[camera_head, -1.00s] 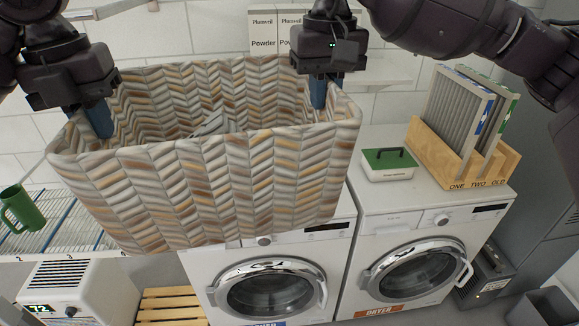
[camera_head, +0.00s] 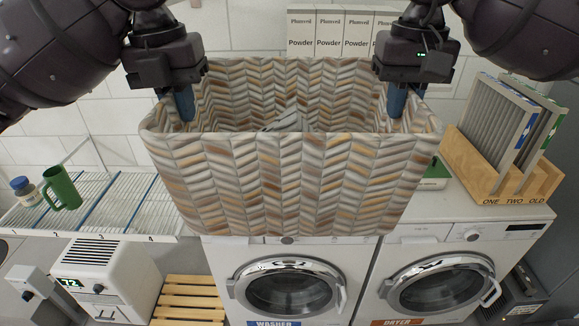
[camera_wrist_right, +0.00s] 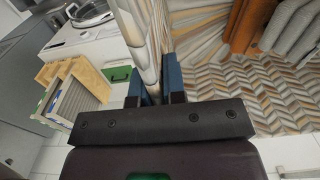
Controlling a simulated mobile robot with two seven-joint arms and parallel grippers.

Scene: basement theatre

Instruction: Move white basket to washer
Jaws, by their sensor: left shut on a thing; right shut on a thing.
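The basket (camera_head: 290,185) has a white, grey and tan herringbone pattern. It hangs in front of and above the washer (camera_head: 285,290), hiding the washer's top. My left gripper (camera_head: 185,103) is shut on the basket's left wall. My right gripper (camera_head: 397,100) is shut on its right wall. The right wrist view shows the basket wall (camera_wrist_right: 140,45) between my right gripper's blue fingers (camera_wrist_right: 156,88). Something grey (camera_head: 292,118) lies inside the basket. The washer has a round door and a blue "WASHER" label.
The dryer (camera_head: 435,285) stands right of the washer. On it are a wooden filter rack (camera_head: 495,175) and a partly hidden green-topped box (camera_head: 434,178). Powder boxes (camera_head: 330,35) stand behind. A wire shelf (camera_head: 120,205) at left holds a green mug (camera_head: 62,188). A wooden slatted stand (camera_head: 188,300) is below.

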